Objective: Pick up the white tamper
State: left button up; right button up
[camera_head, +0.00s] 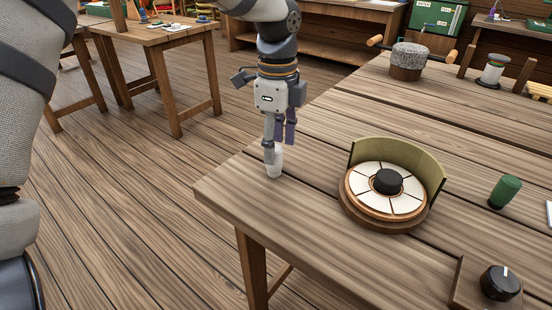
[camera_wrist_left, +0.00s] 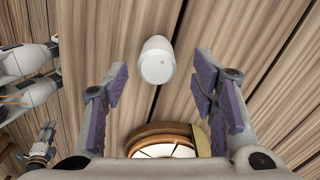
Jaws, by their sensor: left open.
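The white tamper (camera_head: 275,165) stands upright near the left edge of the wooden table, as a small pale cylinder. My left gripper (camera_head: 280,146) points down at it, with one finger in front of its upper part. In the left wrist view, the tamper (camera_wrist_left: 157,62) shows its rounded end beyond and roughly between the open, purple-padded fingers of my left gripper (camera_wrist_left: 160,85). The fingers are apart and hold nothing. Whether a finger touches the tamper cannot be told.
A round wheel with white segments (camera_head: 366,202) and a curved olive guard (camera_head: 400,158) stands right of the tamper. A green cylinder (camera_head: 506,191) and a black knob (camera_head: 500,282) are farther right. A grey-topped drum (camera_head: 409,58) stands at the back.

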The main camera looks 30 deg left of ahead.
pick_arm(q)
jog(key=f, duration=0.4)
jog(key=shift+s+a+f, duration=0.15)
jog(key=shift+s+a, duration=0.05)
grip_shut()
jog(key=shift+r, duration=0.45)
notch_tip(320, 180, up, 3)
jog(key=shift+r, duration=0.1)
jog(key=s+d+r+p, duration=0.1)
jog(key=s+d+r, duration=0.1)
jog(key=s+r, duration=0.2)
jog(key=s+d+r+p, duration=0.1)
jog(key=s+d+r, duration=0.2)
jog(key=s, duration=0.6)
jog(key=shift+d+r, duration=0.25)
jog(key=shift+r, duration=0.8)
pick_arm(e)
jog(key=shift+w+r+t, duration=0.6)
jog(key=shift+w+r, duration=0.75)
jog(key=shift+w, duration=0.1)
